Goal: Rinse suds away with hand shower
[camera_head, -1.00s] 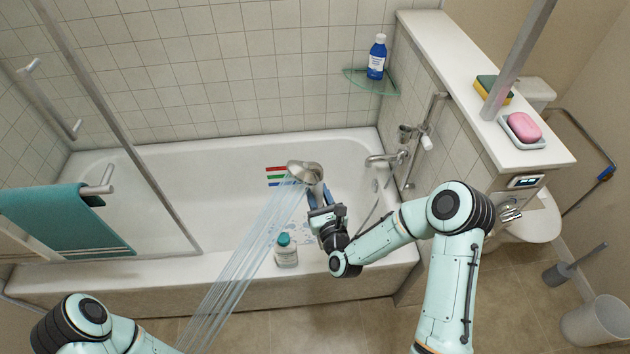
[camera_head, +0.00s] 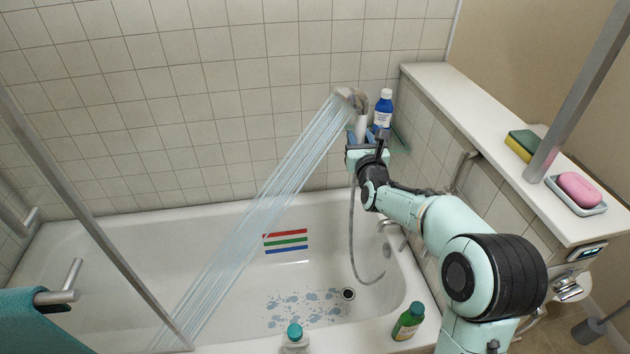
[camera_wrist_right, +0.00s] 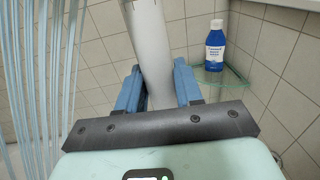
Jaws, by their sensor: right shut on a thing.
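My right gripper (camera_head: 367,138) is shut on the handle of the hand shower (camera_head: 352,100), high in front of the tiled back wall. In the right wrist view, the white handle (camera_wrist_right: 149,45) stands between my two blue fingers (camera_wrist_right: 158,88). Water streams (camera_head: 250,215) run from the shower head down to the left, across the tub to the near glass edge. Pale blue-grey patches (camera_head: 300,308), perhaps suds, lie on the tub (camera_head: 215,222) floor left of the drain. The streams fall left of these patches. My left gripper is not in view.
A blue bottle (camera_head: 383,108) stands on the glass corner shelf (camera_head: 401,140) close by my right gripper. A white bottle with a teal cap (camera_head: 295,338) and a green bottle (camera_head: 408,322) stand on the near rim. A sponge (camera_head: 523,146) and pink soap (camera_head: 580,188) lie on the ledge.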

